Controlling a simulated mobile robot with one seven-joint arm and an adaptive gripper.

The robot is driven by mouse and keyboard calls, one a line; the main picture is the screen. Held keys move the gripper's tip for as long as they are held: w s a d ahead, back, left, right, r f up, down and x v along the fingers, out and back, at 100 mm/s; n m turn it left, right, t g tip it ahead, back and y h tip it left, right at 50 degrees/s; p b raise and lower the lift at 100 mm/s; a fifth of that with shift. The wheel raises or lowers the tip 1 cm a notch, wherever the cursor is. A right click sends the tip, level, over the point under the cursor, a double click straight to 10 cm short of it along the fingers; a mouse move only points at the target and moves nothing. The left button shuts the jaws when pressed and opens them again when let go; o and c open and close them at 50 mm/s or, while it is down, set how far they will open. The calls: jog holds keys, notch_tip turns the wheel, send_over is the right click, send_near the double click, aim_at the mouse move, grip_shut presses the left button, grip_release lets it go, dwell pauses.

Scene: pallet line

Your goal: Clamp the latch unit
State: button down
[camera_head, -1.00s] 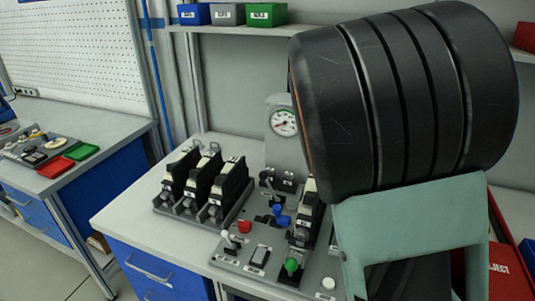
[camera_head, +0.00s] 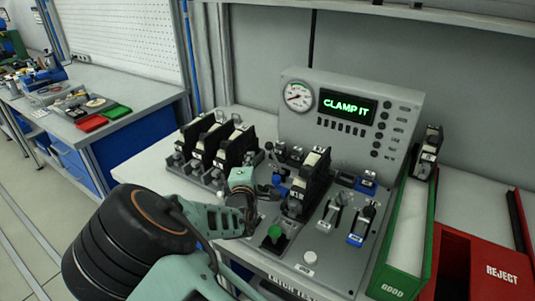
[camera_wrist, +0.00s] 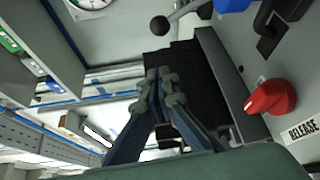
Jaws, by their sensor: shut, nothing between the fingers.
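The latch unit (camera_head: 310,180), a black block with a pale top, stands upright in the bench fixture (camera_head: 322,225) below a display reading "CLAMP IT" (camera_head: 348,106). A blue-handled lever (camera_head: 281,190) is just left of the unit; how far it has been thrown is unclear. My gripper (camera_head: 262,193) is shut and empty, low over the fixture's left side, left of the unit. In the wrist view, my shut fingertips (camera_wrist: 165,76) lie in front of a black block. A red knob (camera_wrist: 270,97) labelled "RELEASE" and a black-ball lever (camera_wrist: 160,26) are beside them. My gripper hides part of the panel in the head view.
Several similar units (camera_head: 215,145) stand in a rack left of the fixture. A green knob (camera_head: 274,233), white button (camera_head: 310,257) and two levers are at the front and right. A green "GOOD" tray (camera_head: 392,280) and red "REJECT" bin (camera_head: 490,265) are at right.

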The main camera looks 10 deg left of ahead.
aim_at(267, 146)
jog(key=shift+n, duration=0.3)
jog(key=w+a+f, duration=0.1)
jog(key=w, duration=0.5)
jog(key=w+a+f+p, duration=0.1)
jog(key=w, duration=0.2)
jog(key=shift+a+f, duration=0.3)
jog(key=shift+s+d+r+p, duration=0.15)
jog(key=shift+d, duration=0.45)
jog(key=shift+s+d+r+p, duration=0.1)
jog(key=shift+s+d+p, duration=0.05)
jog(key=shift+d, duration=0.5)
jog(key=shift+s+d+r+p, duration=0.15)
jog(key=shift+d, duration=0.45)
jog(key=shift+s+d+r, duration=0.15)
jog(key=shift+d+r, duration=0.05)
jog(key=shift+d, duration=0.15)
jog(key=shift+s+d+r+b, duration=0.2)
jog(key=shift+d+r+b, duration=0.2)
jog(key=shift+d+b, duration=0.35)
jog(key=shift+s+d+r+b, duration=0.15)
jog(key=shift+s+d+b, duration=0.1)
jog(key=shift+d, duration=0.45)
jog(key=shift+s+d+r+b, duration=0.15)
jog(key=shift+s+d+b, duration=0.15)
jog(key=shift+d, duration=0.4)
jog(key=shift+s+d+r+b, duration=0.15)
jog(key=shift+s+d+b, duration=0.1)
jog(key=shift+d, duration=0.45)
